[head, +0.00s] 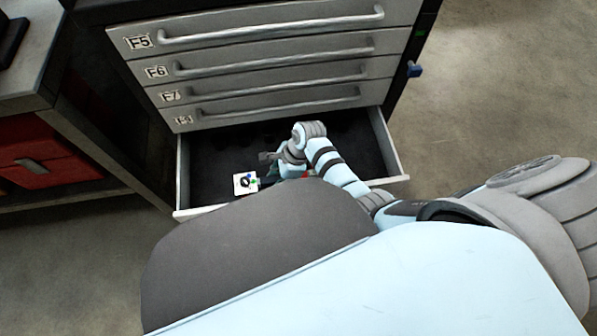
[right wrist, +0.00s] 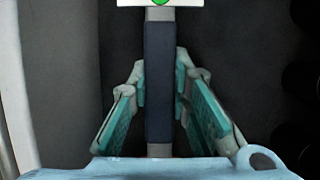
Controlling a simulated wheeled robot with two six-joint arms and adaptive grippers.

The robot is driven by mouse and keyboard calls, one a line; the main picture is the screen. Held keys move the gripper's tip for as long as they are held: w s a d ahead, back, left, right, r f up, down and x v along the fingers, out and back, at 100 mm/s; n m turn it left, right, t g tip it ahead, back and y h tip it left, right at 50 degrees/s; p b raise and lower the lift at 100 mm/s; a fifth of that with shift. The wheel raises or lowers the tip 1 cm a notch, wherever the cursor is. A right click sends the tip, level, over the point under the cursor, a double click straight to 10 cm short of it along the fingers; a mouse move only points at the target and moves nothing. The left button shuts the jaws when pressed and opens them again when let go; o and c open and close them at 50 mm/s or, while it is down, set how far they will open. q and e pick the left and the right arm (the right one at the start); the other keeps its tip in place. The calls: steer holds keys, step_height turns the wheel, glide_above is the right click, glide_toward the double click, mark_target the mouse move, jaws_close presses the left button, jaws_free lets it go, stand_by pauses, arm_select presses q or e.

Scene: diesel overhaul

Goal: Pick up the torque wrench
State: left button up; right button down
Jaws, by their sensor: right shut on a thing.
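The torque wrench (right wrist: 159,75) shows in the right wrist view as a dark blue grip on a grey shaft, running up the middle of the picture. My right gripper (right wrist: 160,92) has its teal finger pads on both sides of the dark grip and is shut on it. In the head view my right arm reaches down into the open drawer (head: 215,163), and its own links hide most of the gripper and wrench. I cannot tell whether the wrench touches the drawer floor. My left gripper is not in view.
A white tag (head: 245,183) with a dark ring and a green spot is beside the gripper. The closed drawers, such as F5 (head: 270,22), rise behind the open one. A bench with a red drawer (head: 45,160) stands at the left. Open floor (head: 500,90) lies right.

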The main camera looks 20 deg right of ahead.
mark_target(277, 178)
step_height(277, 178, up, 20)
steer(key=p, duration=1)
steer(key=shift+p, duration=0.4)
steer(key=c, duration=2)
jaws_free()
steer(key=shift+w, duration=0.1)
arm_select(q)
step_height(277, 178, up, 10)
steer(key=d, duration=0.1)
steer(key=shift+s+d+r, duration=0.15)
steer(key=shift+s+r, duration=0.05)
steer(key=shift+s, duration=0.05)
arm_select(e)
jaws_close()
